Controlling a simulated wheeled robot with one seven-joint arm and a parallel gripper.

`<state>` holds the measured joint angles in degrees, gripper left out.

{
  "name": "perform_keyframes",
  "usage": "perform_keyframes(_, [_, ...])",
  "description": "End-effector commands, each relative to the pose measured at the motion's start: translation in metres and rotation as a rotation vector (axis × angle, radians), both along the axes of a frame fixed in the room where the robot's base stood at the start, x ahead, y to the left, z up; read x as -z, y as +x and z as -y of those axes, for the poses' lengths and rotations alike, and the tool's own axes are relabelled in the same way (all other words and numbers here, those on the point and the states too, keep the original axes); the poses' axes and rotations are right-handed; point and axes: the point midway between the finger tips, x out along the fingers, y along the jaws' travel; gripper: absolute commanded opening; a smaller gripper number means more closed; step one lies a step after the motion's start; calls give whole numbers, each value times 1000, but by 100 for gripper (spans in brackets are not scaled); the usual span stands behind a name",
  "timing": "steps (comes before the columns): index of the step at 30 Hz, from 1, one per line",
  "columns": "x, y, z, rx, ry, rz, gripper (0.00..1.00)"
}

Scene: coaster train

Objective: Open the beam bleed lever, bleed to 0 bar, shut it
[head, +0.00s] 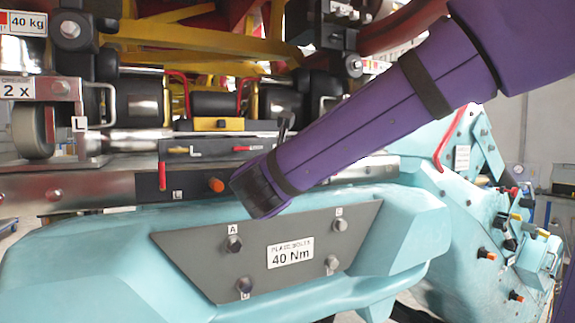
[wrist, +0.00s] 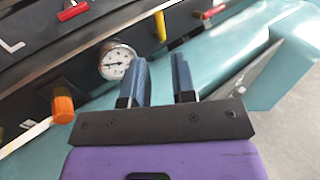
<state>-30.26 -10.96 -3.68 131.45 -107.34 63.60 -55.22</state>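My gripper (wrist: 158,78) is open in the wrist view, its two blue-grey fingers apart with nothing between them. Past the left fingertip a round white pressure gauge (wrist: 117,61) sits on the dark beam panel; its needle points roughly left, but the figures are too small to read. A yellow lever (wrist: 160,26) stands upright beyond the gap, apart from the fingers. No readable label tells which one is the beam bleed lever. In the head view my purple arm's dark end hides the fingers and gauge.
An orange knob (wrist: 63,108) sticks out left of the gauge and also shows in the head view (head: 216,185). A red lever (wrist: 73,11) is at upper left. Below the beam is a turquoise body with a grey bolted plate (head: 200,248). Steel rollers and yellow bars crowd behind.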

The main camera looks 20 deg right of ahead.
Motion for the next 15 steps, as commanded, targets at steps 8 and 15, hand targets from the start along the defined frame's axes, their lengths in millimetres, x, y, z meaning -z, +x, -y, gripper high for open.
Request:
perform_keyframes(8, [-1, 24, 13, -4, -15, -1, 25])
perform_keyframes(15, [0, 61, 35, -5, -12, 0, 25])
